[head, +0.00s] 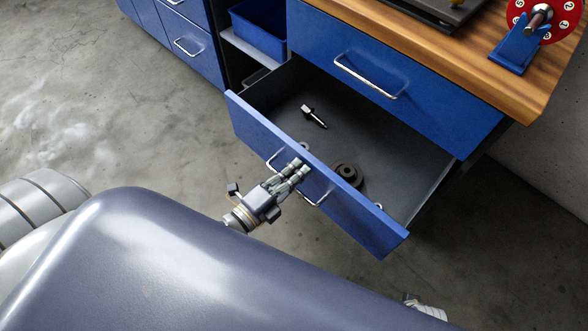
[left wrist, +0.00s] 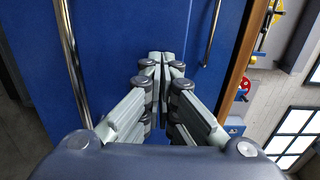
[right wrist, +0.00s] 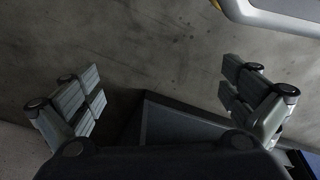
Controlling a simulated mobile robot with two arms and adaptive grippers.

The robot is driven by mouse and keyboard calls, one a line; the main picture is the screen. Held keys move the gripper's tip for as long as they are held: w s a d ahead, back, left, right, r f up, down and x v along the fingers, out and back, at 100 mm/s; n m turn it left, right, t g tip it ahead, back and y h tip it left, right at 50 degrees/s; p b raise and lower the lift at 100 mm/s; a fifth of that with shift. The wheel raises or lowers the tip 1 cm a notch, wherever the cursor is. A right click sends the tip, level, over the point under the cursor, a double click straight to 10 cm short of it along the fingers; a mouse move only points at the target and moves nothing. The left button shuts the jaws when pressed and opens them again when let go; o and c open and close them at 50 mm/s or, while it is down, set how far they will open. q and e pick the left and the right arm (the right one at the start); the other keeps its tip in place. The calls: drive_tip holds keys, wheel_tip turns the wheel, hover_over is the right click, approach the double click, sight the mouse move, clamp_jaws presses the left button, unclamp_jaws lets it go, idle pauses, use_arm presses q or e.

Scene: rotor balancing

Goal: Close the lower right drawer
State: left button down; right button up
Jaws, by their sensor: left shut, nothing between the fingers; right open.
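The lower right drawer (head: 376,231) is pulled well out, its blue front facing me with a silver bar handle (head: 315,198). Inside lie a dark bolt-like tool (head: 314,117), a dark ring-shaped part (head: 346,173) and small rings. My left gripper (head: 300,167) is shut and empty at the drawer front, by the middle of the handle. In the left wrist view its closed fingertips (left wrist: 160,58) point at blue panel, between two bar handles; whether they touch cannot be told. My right gripper (right wrist: 162,85) is open and empty over the floor in the right wrist view.
The upper drawer (head: 400,80) is shut under a wooden worktop (head: 480,55). A red disc (head: 548,18) on a blue stand is on the worktop. A blue bin (head: 258,32) sits on a shelf left of the drawers. Grey floor (head: 110,130) is clear at left.

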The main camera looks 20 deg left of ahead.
use_arm(q)
drive_tip(key=b+x, duration=0.3)
drive_tip(key=x, duration=2.2)
drive_tip(key=shift+w, duration=0.3)
use_arm(e)
wheel_tip(320, 180, up, 11)
drive_tip(key=w, duration=0.1)
drive_tip(key=shift+t, duration=0.3)
use_arm(q)
drive_tip(key=shift+r, duration=0.2)
use_arm(e)
drive_tip(key=shift+r, duration=0.1)
